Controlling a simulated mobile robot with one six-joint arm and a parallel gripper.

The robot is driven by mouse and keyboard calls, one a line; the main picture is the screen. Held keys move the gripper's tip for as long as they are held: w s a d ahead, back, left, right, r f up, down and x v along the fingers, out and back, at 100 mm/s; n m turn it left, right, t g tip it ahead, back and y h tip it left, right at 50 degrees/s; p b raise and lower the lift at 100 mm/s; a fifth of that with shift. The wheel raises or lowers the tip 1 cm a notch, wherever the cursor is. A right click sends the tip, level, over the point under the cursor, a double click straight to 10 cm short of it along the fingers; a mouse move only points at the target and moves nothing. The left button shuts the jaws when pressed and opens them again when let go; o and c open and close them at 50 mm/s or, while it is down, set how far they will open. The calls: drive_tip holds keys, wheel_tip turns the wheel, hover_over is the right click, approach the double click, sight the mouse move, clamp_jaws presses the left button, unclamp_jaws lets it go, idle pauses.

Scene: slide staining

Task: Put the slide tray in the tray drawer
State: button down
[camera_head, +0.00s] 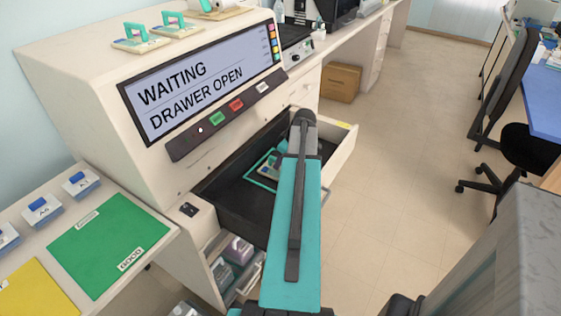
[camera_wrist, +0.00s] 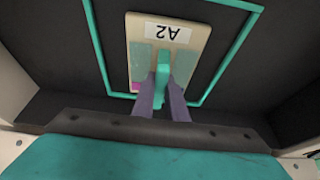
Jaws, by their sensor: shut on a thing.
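The slide tray (camera_wrist: 140,52) is a beige plate with a label reading A2, slide areas and a teal handle. It shows in the wrist view inside a teal outline. My gripper (camera_wrist: 163,92) is shut on the teal handle. In the head view the slide tray (camera_head: 267,170) shows partly beside my arm, over the floor of the open tray drawer (camera_head: 232,203). My arm hides the rest of it and most of the gripper there. I cannot tell whether the tray touches the drawer floor.
The stainer (camera_head: 90,95) has a screen (camera_head: 200,82) reading WAITING, DRAWER OPEN. Other trays (camera_head: 143,43) with teal handles stand on top. A green mat (camera_head: 108,237) lies on the left bench. A lower drawer (camera_head: 240,262) holds small items. The drawer walls stand close around the tray.

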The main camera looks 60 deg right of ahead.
drive_tip(key=shift+f, duration=0.1)
drive_tip(key=c, duration=1.8)
unclamp_jaws()
drive_tip(key=shift+o, duration=0.2)
drive_tip(key=v, duration=1.2)
drive_tip(key=shift+b, duration=0.4)
drive_tip(key=shift+r, duration=0.25)
